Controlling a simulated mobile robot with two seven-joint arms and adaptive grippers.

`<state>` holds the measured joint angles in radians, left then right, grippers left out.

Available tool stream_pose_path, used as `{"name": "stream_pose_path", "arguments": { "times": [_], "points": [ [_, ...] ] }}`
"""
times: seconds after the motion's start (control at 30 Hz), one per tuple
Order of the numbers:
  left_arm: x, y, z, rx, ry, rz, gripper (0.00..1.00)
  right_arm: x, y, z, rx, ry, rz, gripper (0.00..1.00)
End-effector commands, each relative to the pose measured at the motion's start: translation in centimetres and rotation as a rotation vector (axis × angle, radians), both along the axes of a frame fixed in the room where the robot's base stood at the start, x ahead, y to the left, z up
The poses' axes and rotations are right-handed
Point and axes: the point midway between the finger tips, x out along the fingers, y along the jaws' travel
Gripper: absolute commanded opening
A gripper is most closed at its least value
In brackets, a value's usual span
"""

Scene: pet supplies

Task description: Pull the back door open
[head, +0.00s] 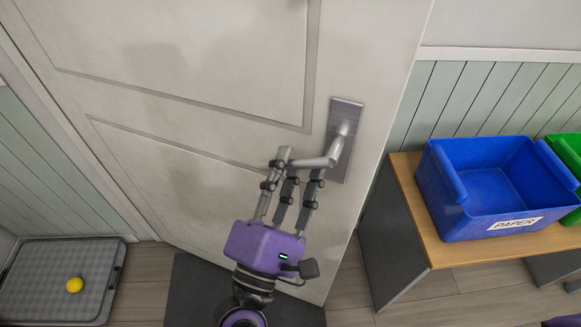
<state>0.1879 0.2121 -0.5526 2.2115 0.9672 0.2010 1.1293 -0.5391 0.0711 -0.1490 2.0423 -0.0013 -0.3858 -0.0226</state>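The back door (185,60) is a pale panelled door. It stands at an angle to the wall, ajar, with its right edge swung toward me. A grey metal lever handle (318,162) sits on a plate (346,113) near that edge. My purple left gripper (292,168) is at the lever, with its fingers around the bar, one in front and the others partly hidden under it. It looks shut on the lever. A purple piece at the lower right corner (562,322) seems to be part of my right gripper; its fingers are mostly cut off.
A wooden-topped table (425,232) stands right of the door, close to its edge. It carries a blue bin (462,215) labelled PAPER and a green bin (570,150). A grey tray (45,262) with a yellow ball (74,285) lies at the lower left. A dark mat (195,290) lies under the door.

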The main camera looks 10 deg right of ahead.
Motion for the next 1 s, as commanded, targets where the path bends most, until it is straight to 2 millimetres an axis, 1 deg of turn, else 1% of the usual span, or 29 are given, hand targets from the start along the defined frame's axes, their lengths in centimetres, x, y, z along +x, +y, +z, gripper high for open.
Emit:
{"name": "stream_pose_path", "arguments": {
  "times": [0.17, 0.27, 0.37, 0.47, 0.7, 0.8, 0.9, 1.0],
  "points": [
    [0.0, -0.1, -0.2, 0.003, 0.004, -0.002, 0.32, 0.6, 0.1, 0.1, 0.001, -0.009, 0.002, 0.4],
    [-0.2, 0.0, -0.3, 0.004, 0.004, -0.002, 0.32, 0.3, -0.1, 0.1, -0.002, -0.006, 0.001, 0.4],
    [-0.8, 0.3, -0.7, 0.006, 0.005, -0.003, 0.32, 0.3, -0.1, 0.0, -0.002, -0.005, 0.001, 0.4],
    [-2.1, 0.9, -1.3, 0.009, 0.005, -0.004, 0.32, 0.2, -0.1, 0.0, 0.0, -0.004, 0.001, 0.4],
    [-6.5, 3.1, -3.2, 0.008, 0.006, -0.003, 0.32, 0.1, 0.0, 0.0, -0.001, -0.002, 0.001, 0.4],
    [-8.0, 3.8, -3.8, 0.006, 0.003, -0.004, 0.32, 0.1, 0.0, 0.0, -0.001, -0.002, 0.001, 0.4],
    [-9.0, 4.4, -4.3, 0.004, 0.002, -0.001, 0.32, 0.1, 0.0, 0.0, -0.001, -0.002, 0.001, 0.4],
    [-9.7, 4.8, -4.5, 0.002, 0.001, -0.001, 0.32, 0.1, 0.0, 0.0, -0.001, -0.002, 0.001, 0.4]
  ]
}}
